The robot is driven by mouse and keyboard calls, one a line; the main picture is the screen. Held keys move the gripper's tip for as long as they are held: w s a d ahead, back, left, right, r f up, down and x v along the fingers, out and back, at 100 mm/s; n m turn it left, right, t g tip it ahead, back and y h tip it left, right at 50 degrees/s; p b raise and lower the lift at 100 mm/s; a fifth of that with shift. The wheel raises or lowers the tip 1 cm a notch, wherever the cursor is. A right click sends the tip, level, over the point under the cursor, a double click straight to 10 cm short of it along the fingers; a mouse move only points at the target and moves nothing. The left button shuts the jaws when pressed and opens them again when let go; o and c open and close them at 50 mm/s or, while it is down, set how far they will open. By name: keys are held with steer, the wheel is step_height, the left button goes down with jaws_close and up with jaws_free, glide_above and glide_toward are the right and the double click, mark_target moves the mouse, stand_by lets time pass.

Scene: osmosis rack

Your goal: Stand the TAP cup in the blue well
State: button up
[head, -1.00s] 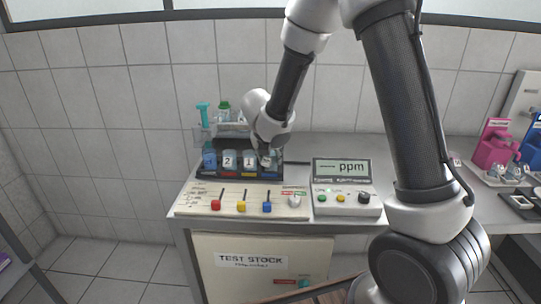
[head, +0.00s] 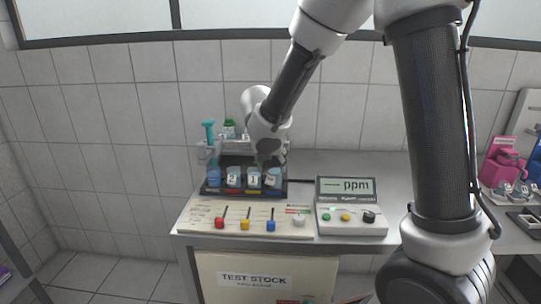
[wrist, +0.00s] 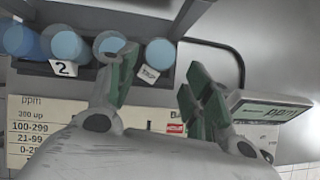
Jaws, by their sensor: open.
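The cup with a tilted white tag, likely the TAP cup (head: 273,178), stands at the right end of the dark rack (head: 214,191), behind the blue strip (head: 271,193) of the blue well. In the wrist view it is the rightmost blue round top (wrist: 160,53), its tag too blurred to read surely. My gripper (head: 266,158) is just above and behind this cup in the head view. Whether the cup is fully seated is hidden.
Cup 2 (head: 233,177), cup 1 (head: 253,178) and a blue container (head: 214,176) fill the rack to the left. Sliders and a ppm meter (head: 346,190) stand in front and right. Bottles are behind the rack. Pink and blue stands are far right.

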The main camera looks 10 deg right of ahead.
steer(key=v, duration=0.5)
steer(key=s+d+r+m+g, duration=0.1)
steer(key=s+d+r+m, duration=0.3)
steer(key=s+d+m, duration=0.3)
steer(key=s+d+r+m, duration=0.4)
steer(key=d+m, duration=0.4)
steer(key=d, duration=0.1)
steer(key=s+d+m+y, duration=0.2)
steer(key=s+m+y, duration=0.1)
steer(key=s+m, duration=1.2)
steer(key=shift+s+d+m+g, duration=0.15)
steer(key=shift+s+m+g, duration=0.2)
steer(key=shift+s, duration=0.75)
